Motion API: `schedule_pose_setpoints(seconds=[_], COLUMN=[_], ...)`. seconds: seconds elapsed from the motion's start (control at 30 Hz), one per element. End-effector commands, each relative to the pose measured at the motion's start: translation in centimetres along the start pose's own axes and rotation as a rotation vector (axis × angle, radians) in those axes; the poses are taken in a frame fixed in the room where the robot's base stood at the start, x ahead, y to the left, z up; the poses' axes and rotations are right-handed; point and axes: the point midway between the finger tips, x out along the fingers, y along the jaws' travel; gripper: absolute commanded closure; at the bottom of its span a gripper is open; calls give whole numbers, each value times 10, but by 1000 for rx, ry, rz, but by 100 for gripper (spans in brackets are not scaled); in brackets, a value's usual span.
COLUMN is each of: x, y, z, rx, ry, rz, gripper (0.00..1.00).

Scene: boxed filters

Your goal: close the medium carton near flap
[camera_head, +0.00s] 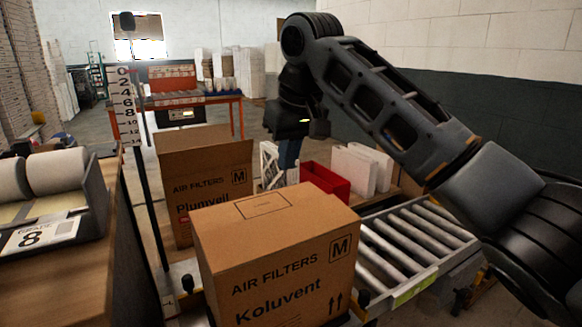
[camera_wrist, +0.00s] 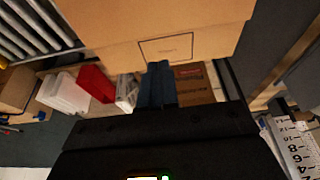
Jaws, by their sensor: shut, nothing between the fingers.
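A brown carton marked "M", AIR FILTERS and Koluvent (camera_head: 285,262) stands in front in the head view. Its top looks mostly covered, with an outlined label patch; it also fills the upper part of the wrist view (camera_wrist: 160,20). I cannot tell whether each flap lies flat. A second carton marked "M" and Plumveil (camera_head: 205,180) stands behind it to the left. My gripper (camera_head: 288,165) points down beyond the far edge of the Koluvent carton. Its blue fingers (camera_wrist: 157,78) are shut and empty, close to that edge; contact cannot be told.
A roller conveyor (camera_head: 415,240) lies to the right. A red bin (camera_head: 326,182) and white filters (camera_head: 362,170) stand behind the front carton. A wooden bench (camera_head: 95,250) with a grade holder is at the left, beside a measuring post (camera_head: 125,100).

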Motion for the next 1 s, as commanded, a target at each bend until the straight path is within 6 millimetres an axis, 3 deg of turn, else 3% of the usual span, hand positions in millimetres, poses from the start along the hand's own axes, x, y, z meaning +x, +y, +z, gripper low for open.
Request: schedule_pose_setpoints(seconds=[0.5,0.7,1.0], x=[98,115,119], y=[2,1,1], z=[4,8,9], rx=[2,1,1], ry=[-2,1,1], rz=[3,1,2], gripper=[100,100,100])
